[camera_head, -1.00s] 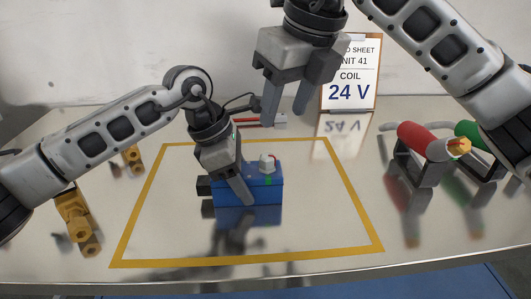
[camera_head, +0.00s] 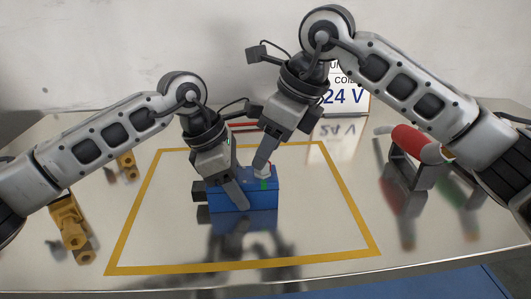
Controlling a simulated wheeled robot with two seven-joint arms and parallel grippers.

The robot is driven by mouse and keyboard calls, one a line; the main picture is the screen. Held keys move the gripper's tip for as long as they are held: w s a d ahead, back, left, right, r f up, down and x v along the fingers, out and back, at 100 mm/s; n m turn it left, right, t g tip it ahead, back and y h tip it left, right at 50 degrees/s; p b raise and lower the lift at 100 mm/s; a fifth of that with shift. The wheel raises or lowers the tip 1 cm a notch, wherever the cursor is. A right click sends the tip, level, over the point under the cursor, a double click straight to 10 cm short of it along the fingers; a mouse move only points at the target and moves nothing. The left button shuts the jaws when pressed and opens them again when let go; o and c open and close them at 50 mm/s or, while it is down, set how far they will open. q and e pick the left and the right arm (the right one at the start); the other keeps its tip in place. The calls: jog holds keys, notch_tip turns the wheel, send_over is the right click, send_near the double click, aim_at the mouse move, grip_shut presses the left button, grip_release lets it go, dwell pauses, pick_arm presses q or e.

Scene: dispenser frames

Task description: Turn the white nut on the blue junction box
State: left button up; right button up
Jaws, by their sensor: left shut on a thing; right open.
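The blue junction box (camera_head: 262,200) stands on the shiny table inside the yellow taped outline. The white nut (camera_head: 262,170) sits on top of the box, toward the right, partly hidden by my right gripper. A green mark shows on the box below the nut. My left gripper (camera_head: 238,200) is shut on the left part of the box. My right gripper (camera_head: 262,160) is open, pointing down with its fingertips right at the nut. I cannot tell whether they touch it.
Brass fittings (camera_head: 70,222) lie at the left. A red cylinder (camera_head: 411,141) rests on a dark stand at the right. A sign reading 24 V (camera_head: 345,97) stands at the back, partly covered by my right arm. The front of the taped area (camera_head: 320,235) is clear.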

jog(key=shift+x, duration=1.15)
jog(key=c, duration=1)
jog(key=shift+m, duration=0.3)
jog(key=m+t, duration=0.1)
jog(key=m, duration=0.1)
jog(key=m+t+h, duration=0.1)
jog(key=m, duration=0.2)
jog(key=shift+s+a, duration=0.15)
jog(key=shift+a, duration=0.05)
jog(key=m+h, duration=0.1)
jog(key=m, duration=0.2)
jog(key=m+h, duration=0.1)
jog(key=m, duration=0.2)
jog(key=shift+a+t+h, duration=0.1)
jog(key=shift+t+h, duration=0.2)
jog(key=shift+m, duration=0.4)
